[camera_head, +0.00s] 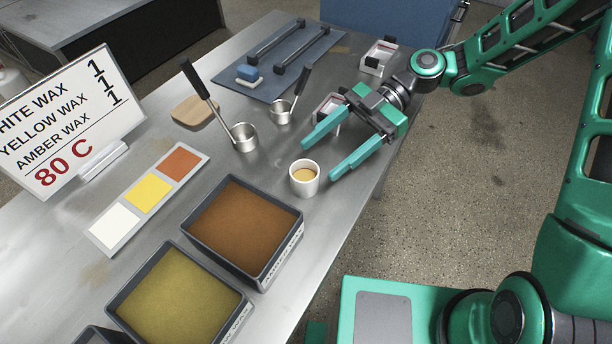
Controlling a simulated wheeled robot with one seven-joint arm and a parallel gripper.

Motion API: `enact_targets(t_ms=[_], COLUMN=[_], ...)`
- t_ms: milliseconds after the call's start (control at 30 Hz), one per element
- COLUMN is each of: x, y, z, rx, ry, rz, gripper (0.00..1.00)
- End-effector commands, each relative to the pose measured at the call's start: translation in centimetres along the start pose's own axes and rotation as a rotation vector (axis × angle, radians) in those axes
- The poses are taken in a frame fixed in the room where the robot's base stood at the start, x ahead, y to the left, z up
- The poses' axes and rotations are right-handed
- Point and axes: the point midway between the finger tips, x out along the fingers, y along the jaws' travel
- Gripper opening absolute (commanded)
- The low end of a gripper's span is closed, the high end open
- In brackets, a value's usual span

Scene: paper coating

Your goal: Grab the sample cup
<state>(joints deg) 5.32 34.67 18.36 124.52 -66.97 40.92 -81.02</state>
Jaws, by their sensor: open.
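A small white cup (304,178) with a yellowish-tan content stands upright on the steel table (335,200) near its right edge. It looks like the sample cup. My gripper (318,162) is open, with its two long green fingers reaching left from the wrist. The fingertips are close to the cup, just above and to the right of it in the picture. No contact shows, and I cannot tell how high the fingers are above the table.
Bins of amber wax (243,228) and yellow wax (176,298) stand nearer on the table. Two metal ladles (244,137) (281,112) stand left of the gripper.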

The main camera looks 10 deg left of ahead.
Motion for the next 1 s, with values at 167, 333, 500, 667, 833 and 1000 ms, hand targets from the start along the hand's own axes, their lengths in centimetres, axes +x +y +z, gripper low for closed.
enact_targets(t_ms=[167, 333, 500, 667, 833, 1000], x=[2.8, 4.5, 5.5, 7.9, 9.6, 10.0], y=[-0.1, -0.1, -0.1, -0.1, -0.1, 0.0], z=[-0.1, 0.0, 0.0, -0.1, 0.0, 0.0], rx=[-0.001, 0.001, 0.002, 0.002, 0.002, 0.001], ry=[0.001, -0.001, -0.001, -0.001, -0.002, -0.003], rz=[-0.006, -0.003, -0.004, -0.006, -0.003, -0.001], gripper=[0.64, 0.64, 0.64, 0.64, 0.64, 0.64])
